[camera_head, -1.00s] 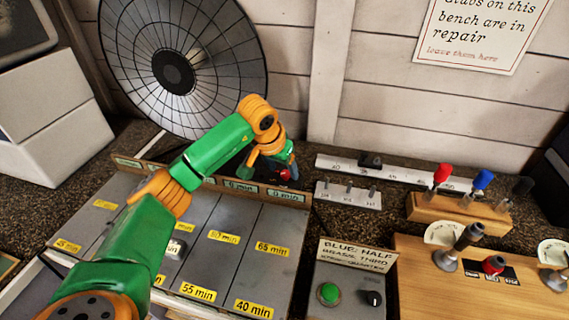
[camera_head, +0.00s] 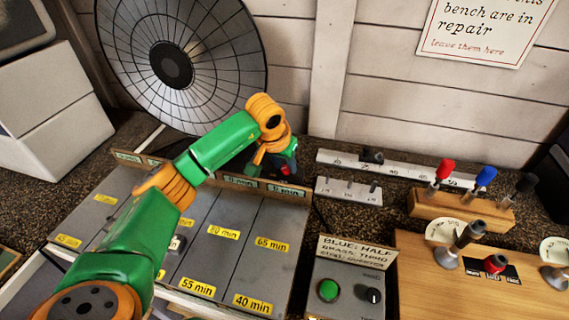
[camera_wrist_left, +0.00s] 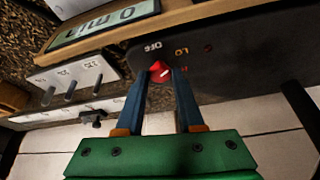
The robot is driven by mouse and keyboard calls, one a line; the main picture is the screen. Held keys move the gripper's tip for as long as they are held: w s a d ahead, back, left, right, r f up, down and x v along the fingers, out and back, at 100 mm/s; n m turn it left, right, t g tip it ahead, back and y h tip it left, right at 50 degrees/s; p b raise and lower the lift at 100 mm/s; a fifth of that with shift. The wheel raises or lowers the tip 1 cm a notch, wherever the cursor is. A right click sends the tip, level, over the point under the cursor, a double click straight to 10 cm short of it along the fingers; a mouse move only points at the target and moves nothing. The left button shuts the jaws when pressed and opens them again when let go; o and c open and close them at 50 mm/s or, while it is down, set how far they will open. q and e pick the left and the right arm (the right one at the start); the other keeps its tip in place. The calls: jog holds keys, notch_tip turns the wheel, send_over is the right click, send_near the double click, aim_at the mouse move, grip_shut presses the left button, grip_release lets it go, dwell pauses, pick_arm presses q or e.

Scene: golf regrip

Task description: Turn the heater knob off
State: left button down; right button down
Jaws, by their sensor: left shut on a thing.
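The heater knob (camera_wrist_left: 160,72) is red with a white mark and sits on the dark control panel (camera_wrist_left: 240,55) in the left wrist view. The panel carries an OFF label, an LO label and a partly hidden third label. The white mark lies on the knob's right side; its exact setting is hard to tell. My left gripper (camera_wrist_left: 161,78) is shut on the knob, one blue finger on each side. In the head view my left gripper (camera_head: 288,165) is behind the timer board, hiding most of the knob. My right gripper is not in view.
The round grilled heater dish (camera_head: 170,65) stands at the back left. A board with timer displays (camera_head: 240,182) runs close to my gripper. A control box with a green button (camera_head: 328,290), a wooden block with coloured tools (camera_head: 460,208) and a slotted rack (camera_head: 348,190) stand to the right.

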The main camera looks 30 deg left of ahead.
pick_arm(q)
jog(key=n, duration=0.2)
jog(key=n+y, duration=0.1)
jog(key=n, duration=0.1)
jog(key=n+y, duration=0.1)
jog(key=shift+w+d+r+n+g, duration=0.1)
jog(key=shift+w+d+n+g, duration=0.05)
jog(key=shift+d+n+g, duration=0.2)
jog(key=shift+w+n+g+y, duration=0.1)
jog(key=shift+n+g+y, duration=0.3)
jog(key=shift+n, duration=0.95)
jog(key=shift+n+g+y, duration=0.25)
jog(key=shift+n+y, duration=0.15)
jog(key=shift+n, duration=0.9)
jog(key=c, duration=0.5)
grip_release()
jog(key=shift+c, duration=0.2)
jog(key=b+v, duration=0.2)
jog(key=v, duration=0.5)
